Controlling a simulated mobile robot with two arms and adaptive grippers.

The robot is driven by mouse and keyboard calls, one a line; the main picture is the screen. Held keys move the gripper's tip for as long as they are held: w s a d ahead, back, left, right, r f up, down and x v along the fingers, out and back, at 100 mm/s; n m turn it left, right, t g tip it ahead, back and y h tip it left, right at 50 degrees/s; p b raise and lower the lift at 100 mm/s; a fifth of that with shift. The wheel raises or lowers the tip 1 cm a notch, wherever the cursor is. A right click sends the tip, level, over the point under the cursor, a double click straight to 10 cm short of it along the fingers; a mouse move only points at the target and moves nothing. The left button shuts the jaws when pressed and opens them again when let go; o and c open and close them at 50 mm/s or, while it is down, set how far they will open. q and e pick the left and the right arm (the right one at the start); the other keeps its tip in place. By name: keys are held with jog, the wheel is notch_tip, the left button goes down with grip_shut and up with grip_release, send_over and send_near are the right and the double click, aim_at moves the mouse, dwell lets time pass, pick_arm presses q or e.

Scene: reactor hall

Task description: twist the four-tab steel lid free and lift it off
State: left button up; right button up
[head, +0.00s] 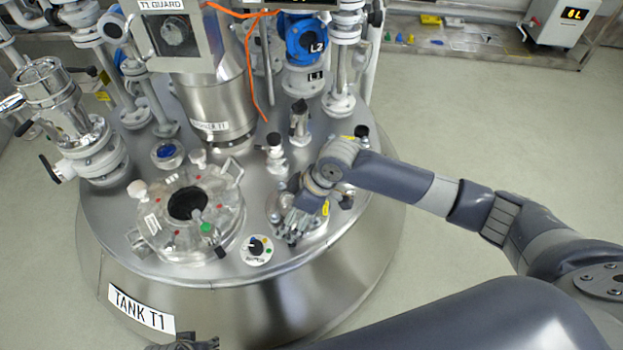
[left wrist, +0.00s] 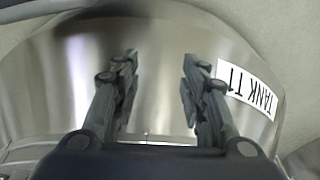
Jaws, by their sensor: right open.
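A round steel fitting (head: 314,226), which looks like the lid on its port, sits on the right part of the tank top in the head view. My right gripper (head: 291,228) is over it, pointing down, open, and covers much of it. I cannot tell whether the fingers touch the lid, and its tabs are not clear. My left gripper (left wrist: 157,95) is open and empty in the left wrist view, in front of the tank's side wall. Only a bit of it (head: 186,344) shows at the bottom edge of the head view.
The tank (head: 245,305) carries a larger flanged port (head: 225,222) with a dark centre, left of my right gripper. A round dial plate (head: 257,250) lies between them. Valves and pipes crowd the back, with an orange cable (head: 250,80).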

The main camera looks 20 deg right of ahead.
jog(key=shift+m+h, duration=0.3)
jog(key=w+d, duration=0.2)
jog(key=w+d+r, duration=0.1)
jog(key=w+d, duration=0.1)
jog(key=w+d+r, duration=0.1)
jog(key=w+d, duration=0.1)
jog(key=d, duration=0.1)
jog(key=shift+w+r, duration=0.15)
jog(key=shift+r, duration=0.05)
jog(key=b+x, duration=0.2)
jog(key=x, duration=0.7)
jog(key=shift+w+d+f+b, duration=0.1)
jog(key=shift+f+b, duration=0.2)
jog(key=shift+b, duration=0.1)
pick_arm(q)
jog(key=w+v, duration=0.2)
jog(key=v, duration=0.8)
jog(key=shift+r+t, duration=0.3)
jog(key=shift+r, duration=0.15)
pick_arm(e)
jog(key=shift+w+a+f, duration=0.15)
jog(key=shift+a+f, duration=0.05)
jog(key=shift+f, duration=0.25)
